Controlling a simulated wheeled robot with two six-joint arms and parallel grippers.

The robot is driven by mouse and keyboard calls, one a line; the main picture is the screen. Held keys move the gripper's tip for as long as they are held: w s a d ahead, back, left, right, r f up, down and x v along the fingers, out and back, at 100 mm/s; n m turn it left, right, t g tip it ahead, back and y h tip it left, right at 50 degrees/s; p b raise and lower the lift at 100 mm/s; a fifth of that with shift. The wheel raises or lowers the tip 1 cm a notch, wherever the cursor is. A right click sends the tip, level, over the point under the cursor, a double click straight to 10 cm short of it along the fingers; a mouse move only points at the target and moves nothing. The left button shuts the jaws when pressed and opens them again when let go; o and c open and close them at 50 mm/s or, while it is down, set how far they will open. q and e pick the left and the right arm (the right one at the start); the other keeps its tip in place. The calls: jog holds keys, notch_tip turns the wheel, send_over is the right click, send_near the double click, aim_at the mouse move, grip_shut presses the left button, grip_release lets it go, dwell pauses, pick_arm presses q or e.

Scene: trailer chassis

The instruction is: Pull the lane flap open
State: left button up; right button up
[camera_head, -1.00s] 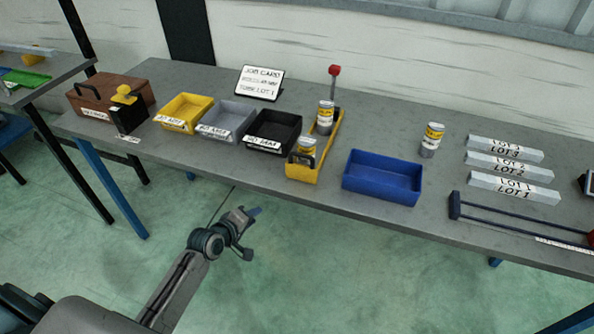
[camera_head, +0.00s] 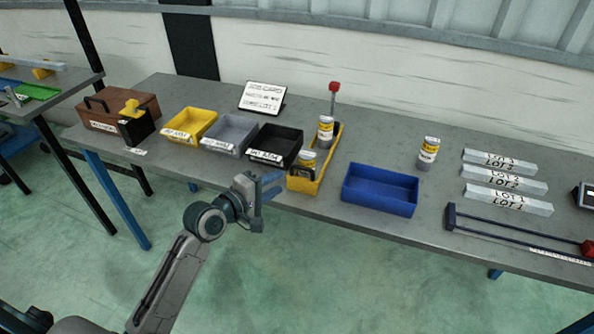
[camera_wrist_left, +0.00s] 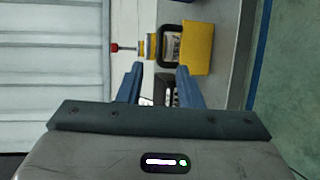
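The yellow lane (camera_head: 325,163) stands on the grey bench, with a dark flap (camera_head: 303,172) at its near end. A can (camera_head: 307,159) with a yellow and white label sits behind the flap, and another can (camera_head: 325,131) stands farther back. My left gripper (camera_head: 271,186) is just left of the lane's near end, apart from it, at the bench's front edge. In the left wrist view its two blue fingers (camera_wrist_left: 160,82) are spread with nothing between them. The dark flap frame (camera_wrist_left: 170,46) and the yellow lane end (camera_wrist_left: 198,48) show ahead of them. My right gripper is not in view.
A black bin (camera_head: 273,146), grey bin (camera_head: 229,134) and yellow bin (camera_head: 189,127) stand left of the lane. A blue bin (camera_head: 380,190) stands to its right, with a loose can (camera_head: 428,153) behind. Free floor lies before the bench.

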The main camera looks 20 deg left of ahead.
aim_at(302, 179)
pick_arm(q)
jog(key=p+x, duration=0.1)
jog(key=x, duration=0.8)
grip_shut()
